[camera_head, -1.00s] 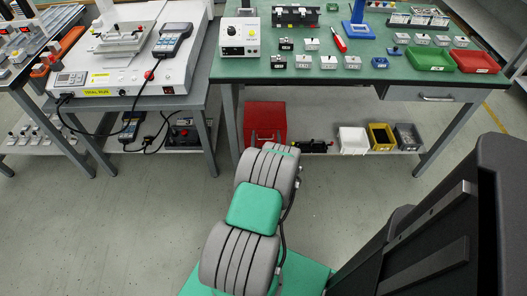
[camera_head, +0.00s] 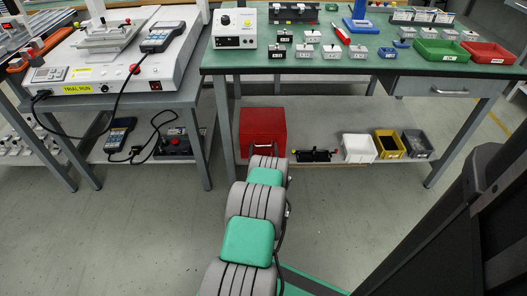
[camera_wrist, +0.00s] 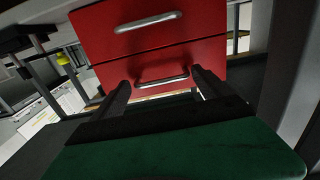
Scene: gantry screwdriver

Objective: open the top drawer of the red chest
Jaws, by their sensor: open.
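The red chest (camera_head: 262,126) stands on the lower shelf under the green-topped bench. In the wrist view the chest front (camera_wrist: 200,47) shows two drawers, one above the other. The upper drawer has a silver bar handle (camera_wrist: 148,22), and the lower drawer has its own handle (camera_wrist: 162,78). Both drawers look shut, and the chest's top is cut off by the frame. My gripper (camera_wrist: 160,84) is open and faces the chest, its two dark fingers on either side of the lower handle in the picture. Contact cannot be told.
The bench top (camera_head: 340,66) overhangs the lower shelf (camera_head: 345,118). Right of the chest are a small black device (camera_head: 314,155), a white bin (camera_head: 358,148), a yellow bin (camera_head: 389,144) and a grey bin (camera_head: 417,143). A bench leg (camera_head: 225,125) stands left of the chest.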

